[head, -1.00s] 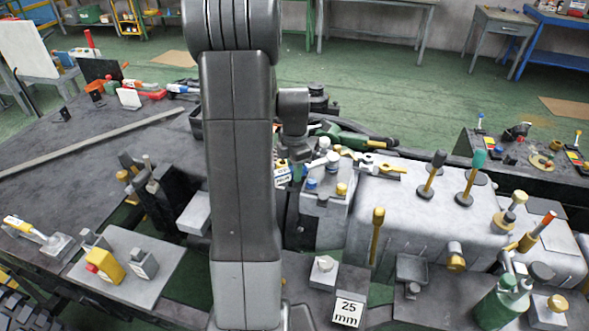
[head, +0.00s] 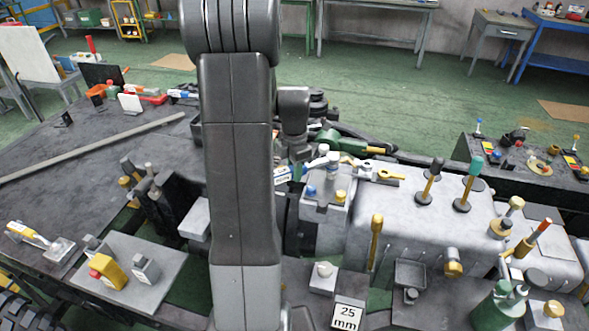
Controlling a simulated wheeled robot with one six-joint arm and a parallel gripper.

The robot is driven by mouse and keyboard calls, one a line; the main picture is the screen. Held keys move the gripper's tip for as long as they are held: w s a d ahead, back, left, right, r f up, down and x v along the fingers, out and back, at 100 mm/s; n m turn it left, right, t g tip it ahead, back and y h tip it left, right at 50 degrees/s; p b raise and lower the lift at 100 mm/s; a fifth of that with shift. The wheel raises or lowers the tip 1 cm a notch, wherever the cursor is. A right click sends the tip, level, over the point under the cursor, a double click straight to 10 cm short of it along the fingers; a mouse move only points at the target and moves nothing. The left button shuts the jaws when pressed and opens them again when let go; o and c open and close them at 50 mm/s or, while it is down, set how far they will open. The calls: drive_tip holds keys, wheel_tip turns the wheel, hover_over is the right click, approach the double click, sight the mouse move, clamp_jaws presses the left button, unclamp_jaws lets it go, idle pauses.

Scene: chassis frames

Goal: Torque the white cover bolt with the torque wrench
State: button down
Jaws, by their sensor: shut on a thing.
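My gripper (head: 298,155) is at the end of my dark arm, left of and behind the grey cover block (head: 322,213). It is small and partly hidden by my arm. It is shut on what looks like the torque wrench, whose white and blue part (head: 283,175) shows just below the jaws. Whether the wrench touches the white bolt cannot be told.
A large grey housing (head: 425,215) with upright tools (head: 467,185) stands to the right. A grey plate (head: 150,295) with a yellow block (head: 113,272) lies at the left. The dark tabletop (head: 70,180) has free room.

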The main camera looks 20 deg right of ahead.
drive_tip(key=shift+r+p, duration=1.8)
drive_tip(key=shift+r, duration=0.8)
drive_tip(key=shift+f, duration=0.1)
